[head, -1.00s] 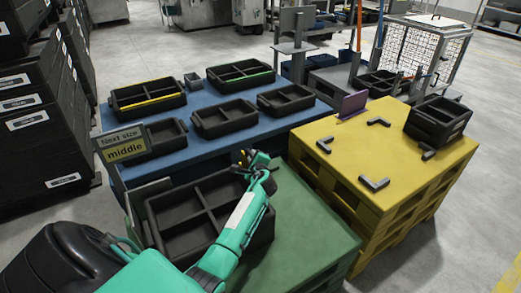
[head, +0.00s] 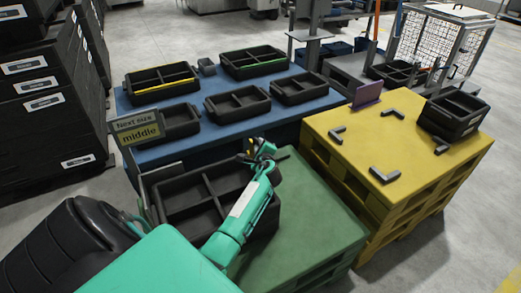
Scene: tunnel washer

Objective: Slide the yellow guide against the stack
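The black crate (head: 178,213) with compartments stands on the green table (head: 318,225), close below my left arm. My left gripper (head: 256,152) is over the crate's far right edge. A small yellow part (head: 244,158) shows right at the fingertips; I cannot tell whether it is the yellow guide or whether the fingers are shut on it. Two black crates are stacked (head: 453,114) on the yellow pallet (head: 345,122). My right gripper is out of view.
A blue table (head: 190,147) behind holds several black trays, one with a yellow strip (head: 160,86). A sign (head: 139,128) reads "Next size middle". Dark corner brackets (head: 386,174) and a purple plate (head: 367,95) sit on the yellow pallet. Black drawers stand left.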

